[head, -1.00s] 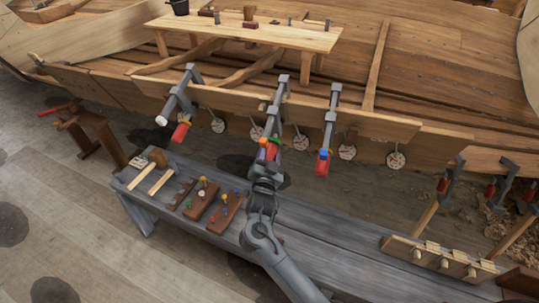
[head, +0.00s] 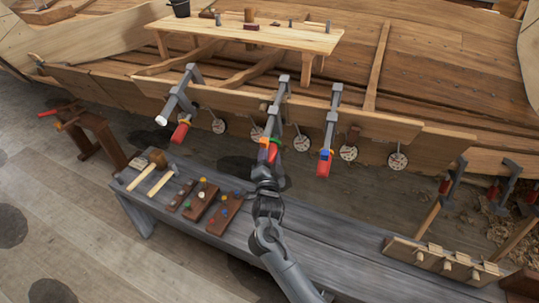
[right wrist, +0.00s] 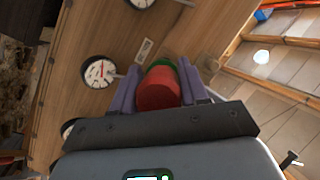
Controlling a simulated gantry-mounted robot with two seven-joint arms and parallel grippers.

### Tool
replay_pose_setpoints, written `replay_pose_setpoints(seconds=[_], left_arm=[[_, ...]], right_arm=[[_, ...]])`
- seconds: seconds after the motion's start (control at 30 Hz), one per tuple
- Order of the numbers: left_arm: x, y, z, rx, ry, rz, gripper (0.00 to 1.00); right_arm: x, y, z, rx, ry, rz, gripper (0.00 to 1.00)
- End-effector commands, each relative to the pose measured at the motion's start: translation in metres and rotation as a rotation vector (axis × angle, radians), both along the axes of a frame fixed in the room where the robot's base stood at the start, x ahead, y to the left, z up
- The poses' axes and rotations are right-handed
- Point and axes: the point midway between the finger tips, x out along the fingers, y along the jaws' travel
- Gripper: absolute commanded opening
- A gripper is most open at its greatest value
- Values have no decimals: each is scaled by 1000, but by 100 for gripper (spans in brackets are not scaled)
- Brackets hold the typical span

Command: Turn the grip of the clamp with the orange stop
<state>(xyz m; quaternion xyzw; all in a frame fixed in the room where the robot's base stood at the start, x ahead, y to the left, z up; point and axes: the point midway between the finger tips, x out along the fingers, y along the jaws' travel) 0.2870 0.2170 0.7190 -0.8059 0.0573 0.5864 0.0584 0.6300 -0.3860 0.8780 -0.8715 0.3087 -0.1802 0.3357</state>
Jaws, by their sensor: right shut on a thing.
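Three grey clamps with red grips hang on the hull plank. The left clamp (head: 173,104) has a yellow-orange stop above its red grip (head: 180,132). The middle clamp (head: 279,100) has a green stop (head: 271,140). The right clamp (head: 330,120) has a blue stop (head: 325,154). My right gripper (head: 268,158) is at the middle clamp, shut on its red grip. In the right wrist view the red grip (right wrist: 158,90) sits between the fingers, with green (right wrist: 178,68) behind it. My left gripper is not in view.
Round white dials (head: 302,143) hang along the plank beside the clamps. A grey bench (head: 330,255) below carries mallets and wooden blocks with coloured pegs. A wooden rack (head: 440,257) stands at its right end. More clamps are at the far right.

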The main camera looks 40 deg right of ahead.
Motion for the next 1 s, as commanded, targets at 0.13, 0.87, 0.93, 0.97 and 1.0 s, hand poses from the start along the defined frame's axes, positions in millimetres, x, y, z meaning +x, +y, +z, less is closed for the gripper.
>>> replay_pose_setpoints(seconds=[0.13,0.87,0.93,0.97,1.0], left_arm=[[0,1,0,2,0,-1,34],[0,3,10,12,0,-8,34],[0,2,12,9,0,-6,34],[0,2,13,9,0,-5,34],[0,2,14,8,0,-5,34]], right_arm=[[0,-1,-1,0,2,-2,55],[0,0,2,-115,171,-76,65],[1,-1,3,-164,243,-108,65],[1,-1,3,-188,278,-123,65],[0,-1,2,-219,327,-144,65]])
